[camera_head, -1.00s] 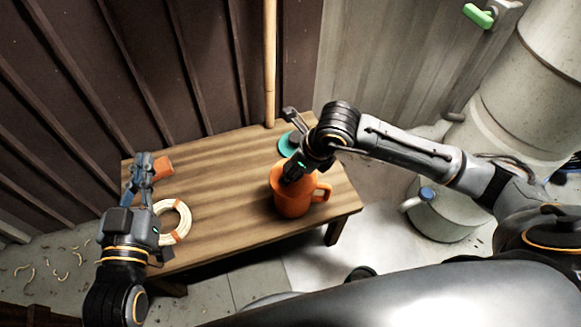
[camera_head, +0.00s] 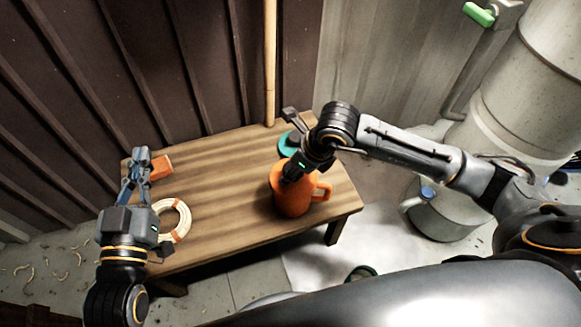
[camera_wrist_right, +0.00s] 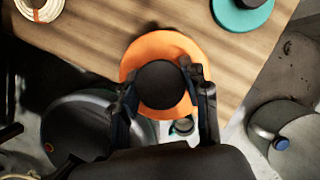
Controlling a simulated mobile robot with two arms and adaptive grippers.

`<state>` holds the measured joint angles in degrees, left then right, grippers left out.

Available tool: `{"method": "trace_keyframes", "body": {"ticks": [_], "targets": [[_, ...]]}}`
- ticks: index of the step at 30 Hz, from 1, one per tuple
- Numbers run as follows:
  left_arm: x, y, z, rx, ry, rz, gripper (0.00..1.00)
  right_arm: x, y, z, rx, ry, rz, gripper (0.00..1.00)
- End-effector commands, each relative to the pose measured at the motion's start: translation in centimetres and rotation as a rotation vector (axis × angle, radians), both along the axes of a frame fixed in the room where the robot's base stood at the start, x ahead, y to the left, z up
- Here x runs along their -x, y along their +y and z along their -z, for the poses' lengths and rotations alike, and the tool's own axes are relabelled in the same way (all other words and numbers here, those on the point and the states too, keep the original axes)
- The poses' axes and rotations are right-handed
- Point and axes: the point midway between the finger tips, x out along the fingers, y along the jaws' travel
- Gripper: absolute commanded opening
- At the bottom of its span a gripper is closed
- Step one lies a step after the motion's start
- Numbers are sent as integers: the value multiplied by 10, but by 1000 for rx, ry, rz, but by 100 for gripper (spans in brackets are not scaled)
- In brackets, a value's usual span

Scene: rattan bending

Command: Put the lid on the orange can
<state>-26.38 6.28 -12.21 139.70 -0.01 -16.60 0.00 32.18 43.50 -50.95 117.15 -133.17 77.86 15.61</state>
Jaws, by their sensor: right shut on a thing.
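The orange can (camera_head: 293,200) stands upright on the table, with its handle to the right. My right gripper (camera_head: 292,172) is over the can's top. In the right wrist view my right gripper (camera_wrist_right: 160,84) is shut on the black round knob of an orange lid (camera_wrist_right: 148,48). The lid is over the can's mouth; I cannot tell whether it is fully seated, as the gripper hides part of the rim. My left gripper (camera_head: 140,155) is over the table's left end, beside an orange block; its fingertips are too small to judge.
The wooden table (camera_head: 225,190) also holds a teal lid-like disc with a black top (camera_head: 287,145), the orange block (camera_head: 161,166) and a cream coil with orange bands (camera_head: 174,220). The table's middle is clear. A grey can (camera_head: 436,215) stands on the floor at right.

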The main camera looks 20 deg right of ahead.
Motion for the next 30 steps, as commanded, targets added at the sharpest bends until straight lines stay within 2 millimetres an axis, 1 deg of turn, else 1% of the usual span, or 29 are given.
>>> {"method": "trace_keyframes", "body": {"ticks": [13,14,15,17,18,24,25,28,29,30], "targets": [[0,-1,-4,6,-22,1,0,0,0,1,0,0,0,10],[0,-1,-4,6,-21,1,0,0,0,1,0,0,0,48],[0,-1,-4,6,-21,1,0,0,0,1,0,0,0,56],[0,-1,-4,5,-19,2,0,0,0,1,0,0,0,68],[0,-1,-4,5,-19,2,0,0,0,1,0,0,0,72],[0,-1,-3,5,-16,2,0,0,0,1,0,0,0,72],[0,-1,-3,5,-16,2,0,0,0,1,1,1,0,74],[0,-1,-3,5,-16,2,0,0,0,1,1,1,0,95],[0,-1,-3,5,-16,2,0,0,0,1,0,0,0,99],[0,-1,-3,5,-15,2,0,0,0,1,0,0,0,99]]}}
